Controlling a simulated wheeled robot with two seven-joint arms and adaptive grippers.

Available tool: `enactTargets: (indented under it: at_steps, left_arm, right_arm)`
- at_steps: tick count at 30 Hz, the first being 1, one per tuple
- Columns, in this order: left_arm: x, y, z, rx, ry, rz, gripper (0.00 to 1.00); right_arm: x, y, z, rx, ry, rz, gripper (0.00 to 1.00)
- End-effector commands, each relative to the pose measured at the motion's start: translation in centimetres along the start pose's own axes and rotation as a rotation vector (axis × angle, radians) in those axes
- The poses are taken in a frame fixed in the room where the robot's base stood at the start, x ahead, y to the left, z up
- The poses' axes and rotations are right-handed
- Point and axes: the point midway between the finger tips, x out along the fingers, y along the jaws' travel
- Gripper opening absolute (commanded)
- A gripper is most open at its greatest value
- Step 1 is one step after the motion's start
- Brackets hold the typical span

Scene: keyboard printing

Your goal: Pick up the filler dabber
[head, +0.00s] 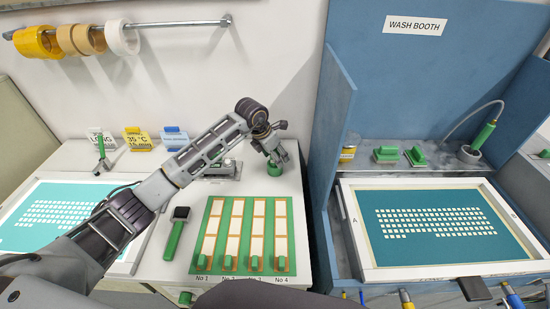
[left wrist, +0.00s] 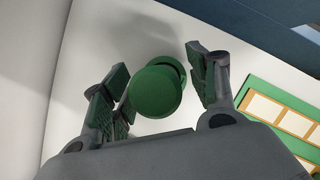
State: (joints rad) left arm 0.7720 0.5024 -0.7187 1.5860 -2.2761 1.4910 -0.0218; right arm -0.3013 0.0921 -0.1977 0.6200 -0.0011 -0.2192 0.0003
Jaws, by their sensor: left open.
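The filler dabber appears to be the small green round-topped thing (head: 274,169) standing on the white bench near its right side, by the blue booth wall. In the left wrist view, its green round top (left wrist: 156,91) shows between the two fingers. My left gripper (head: 275,157) points down at it from above and is open. In the left wrist view the fingers of my left gripper (left wrist: 158,84) stand on either side of it, with a gap visible at the right finger. I cannot tell whether the left finger touches it. My right gripper is not in view.
A green board with card strips (head: 245,237) lies just in front of the gripper. A green-handled tool (head: 176,235) lies left of it. The blue booth wall (head: 333,160) rises close on the right. A framed teal screen (head: 355,235) lies beyond it.

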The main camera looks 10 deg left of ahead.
Motion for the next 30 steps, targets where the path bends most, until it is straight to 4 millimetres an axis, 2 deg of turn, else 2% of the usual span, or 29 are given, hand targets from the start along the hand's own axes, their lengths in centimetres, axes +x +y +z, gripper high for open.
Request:
enactTargets:
  at_steps: [6,18,30]
  left_arm:
    - [-0.03,0.00,0.01,0.000,0.000,0.000,0.59]
    - [-0.04,0.01,0.01,0.000,0.000,0.000,0.08]
    - [-0.50,0.03,0.25,0.001,-0.002,0.001,0.08]
  right_arm:
    - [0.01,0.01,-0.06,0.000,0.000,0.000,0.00]
    - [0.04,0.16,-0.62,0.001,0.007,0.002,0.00]
    - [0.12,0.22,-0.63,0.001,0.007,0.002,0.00]
